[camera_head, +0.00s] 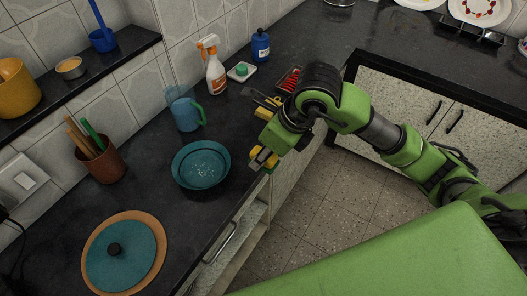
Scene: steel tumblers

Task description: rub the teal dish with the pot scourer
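The teal dish (201,165) is a round, shallow bowl with pale specks inside, lying upright on the dark counter near its front edge. A green pad that looks like the pot scourer (241,69) lies on a small white holder farther back, near the wall. My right gripper (257,135) is right of the dish, near the counter's front edge. Its yellow-marked fingers look spread apart, with nothing seen between them, though the arm partly covers it. It is apart from the dish and the pad. My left gripper is not in view.
A blue pitcher (186,109) stands just behind the dish. A spray bottle (213,70), a blue bottle (260,45) and a red-filled tray (290,80) stand farther back. A utensil pot (99,160) and a teal lid (121,256) are left; counter between lid and dish is clear.

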